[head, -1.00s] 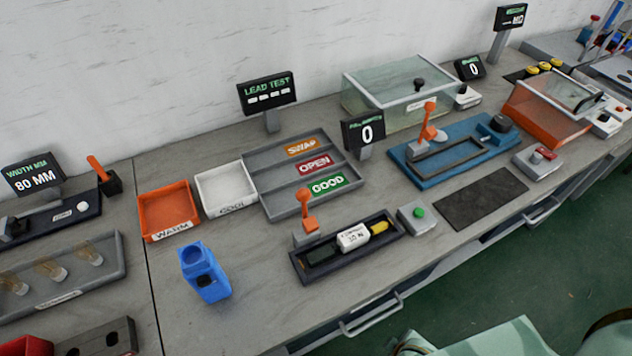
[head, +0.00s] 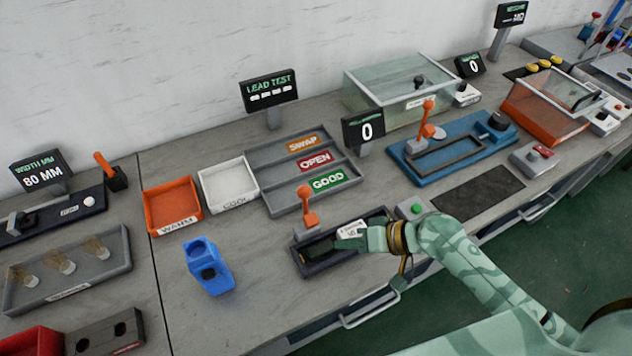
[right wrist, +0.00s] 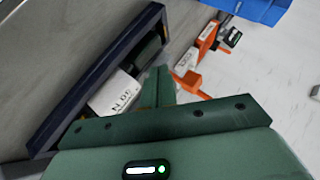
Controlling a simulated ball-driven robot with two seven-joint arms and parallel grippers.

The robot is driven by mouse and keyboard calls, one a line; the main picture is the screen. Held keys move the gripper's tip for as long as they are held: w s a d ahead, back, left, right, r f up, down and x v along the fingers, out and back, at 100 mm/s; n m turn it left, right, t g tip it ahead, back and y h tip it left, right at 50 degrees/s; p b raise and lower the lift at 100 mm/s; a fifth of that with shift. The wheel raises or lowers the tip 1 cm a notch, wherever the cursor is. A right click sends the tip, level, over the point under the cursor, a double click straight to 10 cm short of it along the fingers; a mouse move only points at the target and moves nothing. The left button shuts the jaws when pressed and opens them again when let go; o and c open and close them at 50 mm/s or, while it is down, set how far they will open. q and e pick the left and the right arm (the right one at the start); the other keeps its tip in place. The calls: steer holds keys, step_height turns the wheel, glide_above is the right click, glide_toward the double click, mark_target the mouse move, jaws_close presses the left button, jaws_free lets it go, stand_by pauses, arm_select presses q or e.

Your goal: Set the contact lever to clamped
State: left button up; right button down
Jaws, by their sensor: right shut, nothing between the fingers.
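The contact lever (head: 308,217) is an orange handle with a broad head on a small grey base. It stands upright at the back left of a dark test fixture (head: 318,267). An orange part, probably this lever (right wrist: 189,82), shows right of my fingers in the right wrist view. A white labelled block (head: 351,229) lies in the fixture, partly hidden by my right gripper (head: 342,244). That gripper is shut and empty over the fixture, to the right of and in front of the lever, apart from it. The block also shows in the right wrist view (right wrist: 117,92). My left gripper is out of view.
A green-button box (head: 411,208) stands right of the fixture. A blue holder (head: 207,266) stands to its left. A grey sorting tray (head: 283,178) lies behind, with an orange WARM tray (head: 172,204) and white COOL tray (head: 227,183). The LEAD TEST display (head: 269,90) shows dashes.

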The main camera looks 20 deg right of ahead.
mark_target(306, 210)
steer(key=w+d+r+m+t+y, duration=0.3)
steer(key=w+d+r+m, duration=0.2)
steer(key=w+r+m, duration=0.4)
steer(key=shift+d+r+y, duration=0.15)
steer(key=shift+y, duration=0.25)
steer(key=shift+w, duration=0.1)
steer(key=x, duration=1)
steer(key=s+p, duration=0.1)
steer(key=s, duration=0.1)
steer(key=s+a+r+p, duration=0.1)
steer(key=shift+s+a+p, duration=0.1)
steer(key=shift+s+p, duration=0.25)
